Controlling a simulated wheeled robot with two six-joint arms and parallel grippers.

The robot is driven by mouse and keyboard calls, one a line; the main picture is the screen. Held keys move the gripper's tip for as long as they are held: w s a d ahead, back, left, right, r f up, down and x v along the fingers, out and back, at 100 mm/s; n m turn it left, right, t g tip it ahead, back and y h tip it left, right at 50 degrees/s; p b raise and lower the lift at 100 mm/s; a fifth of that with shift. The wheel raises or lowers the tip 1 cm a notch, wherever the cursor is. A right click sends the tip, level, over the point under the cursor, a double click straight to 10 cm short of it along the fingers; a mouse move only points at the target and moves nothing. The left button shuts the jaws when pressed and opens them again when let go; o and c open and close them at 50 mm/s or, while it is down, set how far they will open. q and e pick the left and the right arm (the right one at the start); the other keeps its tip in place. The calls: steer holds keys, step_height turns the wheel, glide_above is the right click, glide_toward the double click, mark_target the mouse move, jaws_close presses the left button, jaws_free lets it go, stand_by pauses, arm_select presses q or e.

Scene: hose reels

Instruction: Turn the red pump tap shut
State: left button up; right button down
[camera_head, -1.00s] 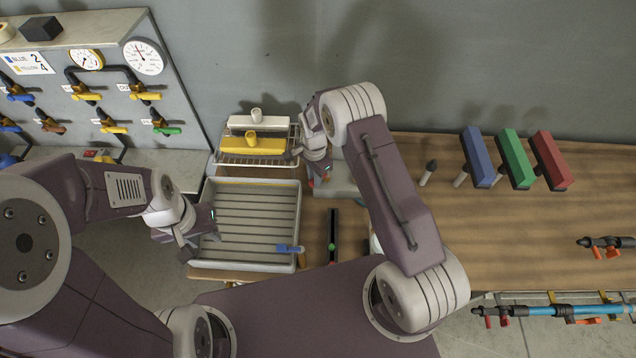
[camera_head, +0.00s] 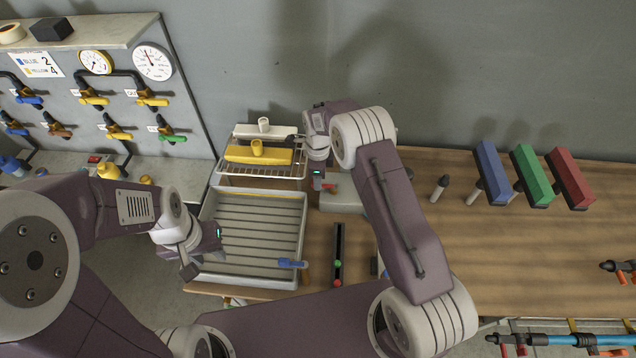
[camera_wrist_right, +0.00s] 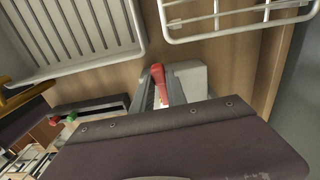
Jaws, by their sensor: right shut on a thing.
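The red pump tap has a red handle that shows in the right wrist view (camera_wrist_right: 159,82), lying between my right fingers over a pale grey block (camera_wrist_right: 188,78). In the head view a small part of the red handle (camera_head: 330,187) shows beside my right gripper (camera_head: 318,184), above the same grey pump block (camera_head: 342,200). My right gripper is shut on the red handle; the fingers hide part of it. My left gripper (camera_head: 204,258) hangs over the left edge of the ribbed tray, away from the tap. Its jaws are too unclear to read.
A dark bar with red and green knobs (camera_head: 338,250) lies in front.

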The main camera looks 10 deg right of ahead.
steer(key=shift+w, duration=0.15)
stand_by(0.4)
steer(key=c, duration=1.3)
jaws_free()
steer(key=shift+r, duration=0.4)
step_height(320, 180, up, 8)
steer(key=shift+r+b, duration=0.15)
steer(key=shift+b, duration=1)
